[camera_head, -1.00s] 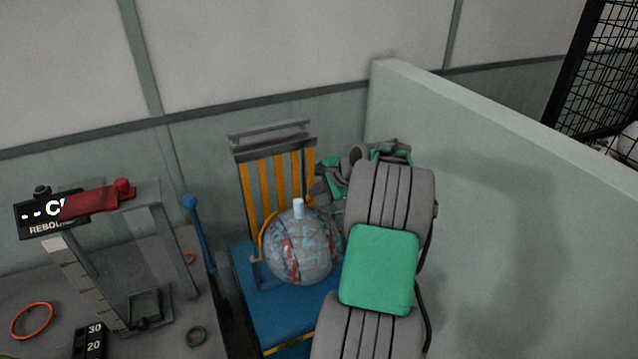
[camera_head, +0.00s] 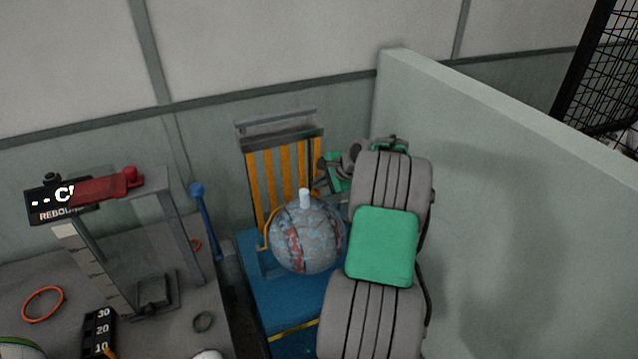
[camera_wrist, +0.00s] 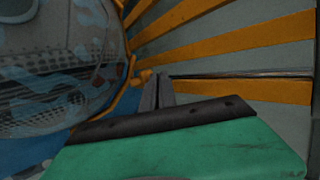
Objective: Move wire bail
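The wire bail (camera_head: 262,243) is a thin orange wire at the left side of the grey-blue patterned ball (camera_head: 308,252). In the wrist view, an orange strip that looks like the bail (camera_wrist: 124,100) curves along the ball's edge (camera_wrist: 50,75). My gripper (camera_head: 322,186) is to the right of the ball's top, largely hidden behind my arm in the head view. In the wrist view, its two grey fingers (camera_wrist: 157,84) are close together and look shut. Small orange pieces lie just left of the fingertips. I cannot tell whether they touch.
A stand with orange slats (camera_head: 268,175) rises behind the ball on a blue base (camera_head: 285,307). A pale partition (camera_head: 500,200) stands close on the right. On the left, a grey table (camera_head: 45,270) holds a rebound rig (camera_head: 120,190), and a blue lever (camera_head: 205,215) stands beside it.

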